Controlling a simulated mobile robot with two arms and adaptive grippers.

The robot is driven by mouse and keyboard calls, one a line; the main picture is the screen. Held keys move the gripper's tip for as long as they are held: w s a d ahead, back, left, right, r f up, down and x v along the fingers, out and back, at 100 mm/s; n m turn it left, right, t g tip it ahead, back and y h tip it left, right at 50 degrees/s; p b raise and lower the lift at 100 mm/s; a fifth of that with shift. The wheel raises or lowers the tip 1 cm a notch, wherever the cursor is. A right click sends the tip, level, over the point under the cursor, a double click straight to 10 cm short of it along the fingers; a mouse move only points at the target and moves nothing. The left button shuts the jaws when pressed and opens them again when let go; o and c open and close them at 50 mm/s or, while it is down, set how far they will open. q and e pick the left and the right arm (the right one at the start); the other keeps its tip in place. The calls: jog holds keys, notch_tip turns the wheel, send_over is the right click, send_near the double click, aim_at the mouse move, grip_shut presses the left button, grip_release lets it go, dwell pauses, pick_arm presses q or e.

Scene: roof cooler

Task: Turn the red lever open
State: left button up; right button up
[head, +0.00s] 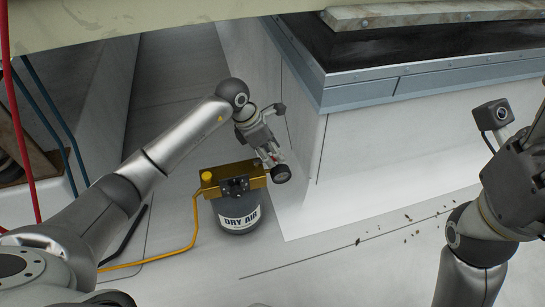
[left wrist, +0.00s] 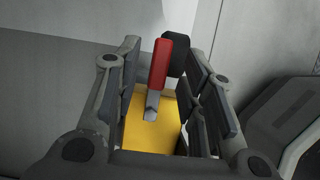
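The red lever (left wrist: 160,62) stands between the fingers of my left gripper in the left wrist view, with its bare metal shank (left wrist: 151,106) over a yellow surface. Gaps show between the lever and the fingers, so my left gripper (left wrist: 163,90) is open around it, not clamped. In the head view my left gripper (head: 268,155) points down at the right end of the gold block on top of the dry air canister (head: 238,216). Only a small bit of red shows there. My right wrist is at the right edge; its fingers cannot be made out.
A dark round knob or disc (left wrist: 175,54) sits behind the lever. The gold block (head: 225,178) carries a yellow cap and a yellow hose (head: 180,254). A white wall with a grey-blue ledge (head: 370,90) rises close to the right. Small debris lies on the open floor at right.

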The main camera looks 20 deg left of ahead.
pick_arm(q)
jog(key=shift+w+d+f, duration=0.1)
jog(key=shift+d+f, duration=0.05)
jog(key=shift+f, duration=0.25)
jog(key=shift+c, duration=0.3)
grip_shut()
